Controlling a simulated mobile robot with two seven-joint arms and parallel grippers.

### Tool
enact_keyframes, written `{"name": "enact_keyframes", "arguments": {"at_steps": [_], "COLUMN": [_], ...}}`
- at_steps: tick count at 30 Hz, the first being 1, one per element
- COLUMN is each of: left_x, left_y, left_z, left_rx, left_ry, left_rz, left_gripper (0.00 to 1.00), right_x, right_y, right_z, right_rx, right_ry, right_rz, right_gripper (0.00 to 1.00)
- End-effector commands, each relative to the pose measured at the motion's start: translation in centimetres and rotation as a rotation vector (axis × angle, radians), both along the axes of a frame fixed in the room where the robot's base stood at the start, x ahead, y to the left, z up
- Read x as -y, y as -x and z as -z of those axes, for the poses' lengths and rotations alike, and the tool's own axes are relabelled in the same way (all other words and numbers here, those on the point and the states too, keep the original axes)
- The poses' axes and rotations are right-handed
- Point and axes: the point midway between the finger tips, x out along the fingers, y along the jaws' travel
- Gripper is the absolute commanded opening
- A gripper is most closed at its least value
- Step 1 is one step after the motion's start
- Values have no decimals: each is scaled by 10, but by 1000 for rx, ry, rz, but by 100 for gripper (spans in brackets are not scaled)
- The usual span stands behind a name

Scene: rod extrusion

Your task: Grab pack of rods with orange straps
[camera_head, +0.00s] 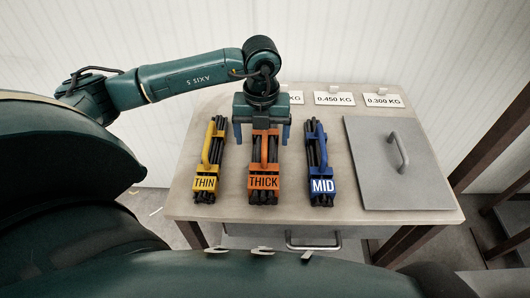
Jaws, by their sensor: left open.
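The pack of rods with orange straps (263,183) lies in the middle of three packs on the table. It bears the label THICK and has an orange handle along its top. My left gripper (262,137) points down over the far end of this pack, with its two fingers apart on either side of it. The fingers appear not to be closed on anything; the exact height above the pack cannot be told. My right gripper is not in view.
A yellow-strapped pack (205,183) marked THIN lies to the left, and a blue-strapped pack (322,186) marked MID to the right. A grey plate with a handle (372,183) covers the table's right side. Weight cards (334,98) stand at the back. The table (232,205) has bare room along its front.

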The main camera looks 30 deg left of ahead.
Motion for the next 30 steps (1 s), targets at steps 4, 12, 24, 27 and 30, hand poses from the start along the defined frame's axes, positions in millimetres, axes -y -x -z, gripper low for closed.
{"name": "enact_keyframes", "arguments": {"at_steps": [4,12,24,27,30], "left_x": [4,6,6,6,6], "left_y": [-2,-3,-3,-3,-3], "left_z": [19,50,50,50,50], "left_rx": [-4,-2,0,0,0], "left_ry": [1,1,1,1,1], "left_rz": [2,1,1,1,1], "left_gripper": [84,84,70,62,53], "right_x": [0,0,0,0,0], "right_y": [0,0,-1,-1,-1], "right_z": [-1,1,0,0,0], "right_rx": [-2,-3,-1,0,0], "right_ry": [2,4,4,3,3], "right_rz": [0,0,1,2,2], "right_gripper": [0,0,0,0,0]}}
